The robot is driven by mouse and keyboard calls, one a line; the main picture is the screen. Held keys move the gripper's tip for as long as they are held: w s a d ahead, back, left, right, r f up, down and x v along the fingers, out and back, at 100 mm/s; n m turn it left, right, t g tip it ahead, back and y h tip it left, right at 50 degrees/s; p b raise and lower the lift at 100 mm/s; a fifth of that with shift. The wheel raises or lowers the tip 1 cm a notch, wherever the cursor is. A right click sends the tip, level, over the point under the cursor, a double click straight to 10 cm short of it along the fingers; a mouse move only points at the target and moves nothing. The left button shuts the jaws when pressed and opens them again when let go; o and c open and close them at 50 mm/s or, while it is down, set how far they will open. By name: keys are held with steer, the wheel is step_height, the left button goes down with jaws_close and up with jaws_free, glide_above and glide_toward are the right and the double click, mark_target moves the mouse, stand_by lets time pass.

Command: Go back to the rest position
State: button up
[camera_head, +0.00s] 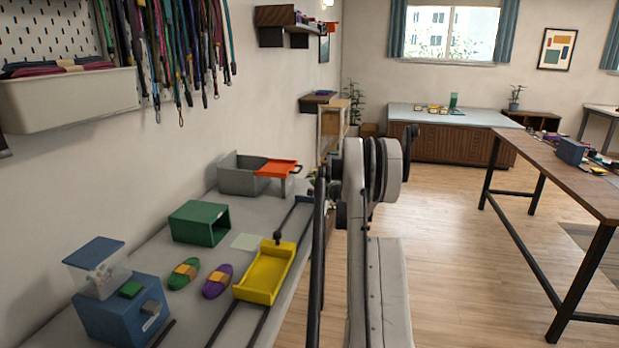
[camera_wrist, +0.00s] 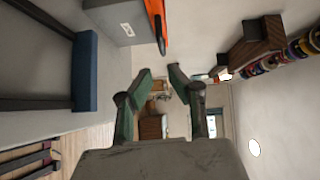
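My gripper (camera_wrist: 160,71) is in the wrist view, with its two green-tipped fingers apart and nothing between them. It is in free air, pointing down the room along the wall. In the head view, my arm stands folded up in the middle, beside the right edge of the grey worktable (camera_head: 200,277). My gripper's fingers cannot be made out there.
On the worktable stand a yellow tray (camera_head: 265,273), green box (camera_head: 200,223), grey bin (camera_head: 241,180) with orange lid (camera_head: 277,168), blue box (camera_head: 120,312) and two cord bundles, green (camera_head: 183,273) and purple (camera_head: 217,281). A wooden table (camera_head: 570,170) is right; floor between is clear.

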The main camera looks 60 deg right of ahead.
steer(key=shift+s+a, duration=0.1)
steer(key=shift+s, duration=0.15)
stand_by(0.4)
